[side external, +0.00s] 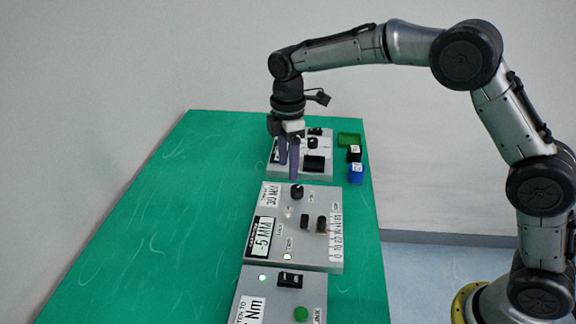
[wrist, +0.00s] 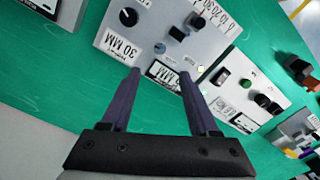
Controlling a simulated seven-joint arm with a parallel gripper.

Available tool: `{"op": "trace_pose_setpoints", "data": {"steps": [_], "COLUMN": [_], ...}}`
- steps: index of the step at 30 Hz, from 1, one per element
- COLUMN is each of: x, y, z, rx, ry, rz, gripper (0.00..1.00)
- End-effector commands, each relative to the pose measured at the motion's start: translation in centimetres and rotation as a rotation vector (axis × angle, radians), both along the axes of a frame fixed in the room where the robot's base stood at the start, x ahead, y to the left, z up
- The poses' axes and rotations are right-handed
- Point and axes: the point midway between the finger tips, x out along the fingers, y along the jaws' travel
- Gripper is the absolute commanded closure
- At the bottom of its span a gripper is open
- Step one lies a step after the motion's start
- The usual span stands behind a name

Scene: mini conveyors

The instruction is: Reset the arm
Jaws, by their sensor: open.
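My gripper (side external: 288,158) hangs from the arm with its two purple fingers pointing down, over the far part of the green table. It is open and empty. In the wrist view the gripper (wrist: 160,70) shows both fingers apart, with green table and a grey panel between and beyond them. The middle grey panel (side external: 325,258) has a black knob, switches, a ruler scale and labels "30 MM" and "-5 MM"; it also shows in the wrist view (wrist: 165,45). I see no contact between the fingers and any panel.
A far grey panel (side external: 325,138) stands behind the fingers and a near panel (side external: 265,305) with a green button at the front. The table's left side (side external: 170,220) is clear.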

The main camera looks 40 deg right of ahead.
Motion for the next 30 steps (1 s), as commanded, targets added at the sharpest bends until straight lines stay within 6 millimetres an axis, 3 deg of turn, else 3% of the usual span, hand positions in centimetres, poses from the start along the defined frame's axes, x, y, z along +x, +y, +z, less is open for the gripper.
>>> {"op": "trace_pose_setpoints", "data": {"steps": [6, 8, 11, 15, 21, 26, 30], "x": [0.1, 0.2, -0.5, -4.1, -11.1, -17.4, -22.9], "y": [-0.4, -0.8, -1.9, -4.3, -7.3, -9.1, -10.3], "z": [0.6, 2.1, 5.9, 11.3, 15.9, 17.3, 16.6], "rx": [0.003, 0.01, 0.023, 0.038, 0.07, 0.107, 0.153], "ry": [-0.012, -0.042, -0.106, -0.193, -0.299, -0.374, -0.431], "rz": [-0.008, -0.016, -0.036, -0.082, -0.24, -0.413, -0.595], "gripper": [0.39, 0.39, 0.39, 0.39, 0.39, 0.39, 0.39]}}
